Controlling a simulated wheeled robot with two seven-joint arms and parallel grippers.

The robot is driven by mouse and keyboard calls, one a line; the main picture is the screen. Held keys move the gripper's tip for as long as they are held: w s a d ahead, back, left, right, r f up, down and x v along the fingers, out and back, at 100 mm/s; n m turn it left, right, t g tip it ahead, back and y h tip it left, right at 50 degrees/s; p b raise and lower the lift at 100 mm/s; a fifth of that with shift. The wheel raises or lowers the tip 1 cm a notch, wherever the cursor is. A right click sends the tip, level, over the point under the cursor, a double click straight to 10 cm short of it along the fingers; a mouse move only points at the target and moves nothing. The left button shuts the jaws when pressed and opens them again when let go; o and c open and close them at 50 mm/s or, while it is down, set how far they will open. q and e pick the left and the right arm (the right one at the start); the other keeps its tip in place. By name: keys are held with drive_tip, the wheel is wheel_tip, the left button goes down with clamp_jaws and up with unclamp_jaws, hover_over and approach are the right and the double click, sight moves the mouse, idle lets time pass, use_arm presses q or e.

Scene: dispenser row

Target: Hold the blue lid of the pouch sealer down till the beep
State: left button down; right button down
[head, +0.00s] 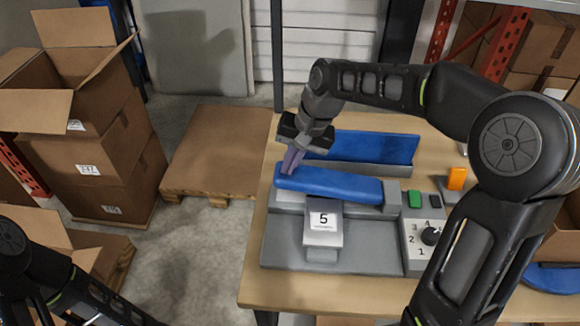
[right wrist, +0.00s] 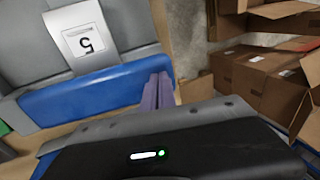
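The pouch sealer (head: 285,250) is a grey machine on the wooden table. Its long blue lid (head: 335,184) lies across it and also shows in the right wrist view (right wrist: 85,95). A silvery pouch with a white "5" label (head: 323,222) lies at the front, its far end hidden at the lid. My right gripper (head: 290,166) is at the lid's left end, pointing down, with its purple fingers (right wrist: 157,92) together and nothing seen between them. Whether the fingertips touch the lid is unclear. My left gripper is out of view.
The sealer's right side has a numbered dial (head: 431,236), a green button (head: 414,198) and a dark one. An orange block (head: 456,178) stands behind them. Cardboard boxes (head: 90,140) and a pallet (head: 215,150) stand left.

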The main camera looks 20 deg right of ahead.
wheel_tip(320, 180, up, 11)
drive_tip(key=b, duration=0.1)
drive_tip(key=shift+s+d, duration=0.25)
drive_tip(key=shift+f, duration=0.15)
